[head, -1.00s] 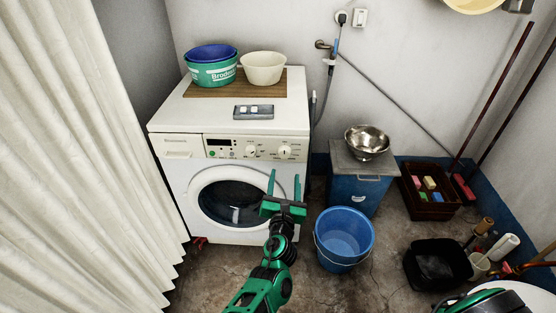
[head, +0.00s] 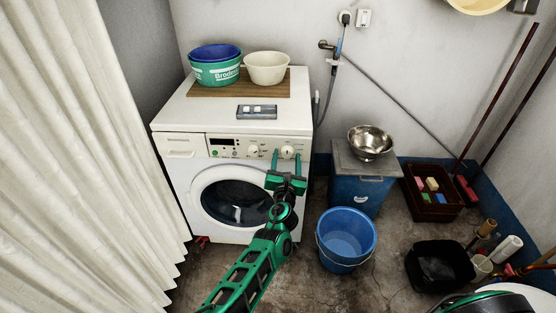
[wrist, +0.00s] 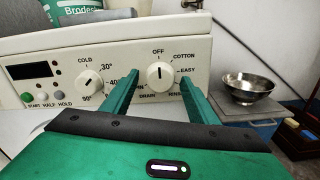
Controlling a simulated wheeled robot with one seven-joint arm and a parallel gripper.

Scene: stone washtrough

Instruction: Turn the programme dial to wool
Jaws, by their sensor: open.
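The programme dial (wrist: 159,75) is a round white knob at the right of the washing machine's panel; it also shows in the head view (head: 288,152). Its pointer appears to point up at OFF. COTTON, EASY, RINSE, DRAIN and SPIN are readable around it, some partly covered by my fingers; I cannot see a WOOL label. My gripper (head: 287,158) is open and empty in front of the panel. In the wrist view its green fingers (wrist: 158,84) appear one on each side of the dial. I cannot tell whether they touch it.
A steel bowl (head: 370,141) rests on a blue bin (head: 358,188) at right. A blue bucket (head: 346,240) stands on the floor.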

